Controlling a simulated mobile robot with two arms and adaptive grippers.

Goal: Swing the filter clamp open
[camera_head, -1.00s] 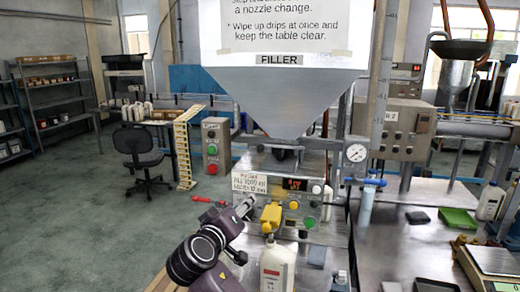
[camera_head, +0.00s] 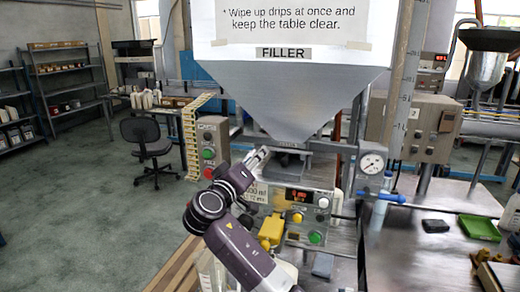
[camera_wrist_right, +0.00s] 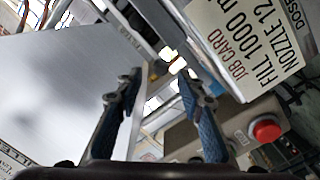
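My right gripper (camera_head: 261,154) is raised at the left of the filler, beside the lower slope of the grey hopper (camera_head: 290,100) and above the job card (camera_head: 256,191). In the right wrist view its two fingers (camera_wrist_right: 155,88) stand apart with nothing between them. The hopper wall fills the left of that view and the job card (camera_wrist_right: 250,45) the upper right. A dark grey part (camera_head: 291,160) sits under the hopper, just right of the gripper. I cannot make out for certain which part is the filter clamp. My left gripper is not in view.
The filler's front panel (camera_head: 300,207) has knobs and buttons, with a yellow part (camera_head: 271,232) before it. A button box (camera_head: 212,148) stands to the left; its red button (camera_wrist_right: 265,130) shows in the wrist view. A gauge (camera_head: 372,164) and blue-handled valve (camera_head: 385,197) are right.

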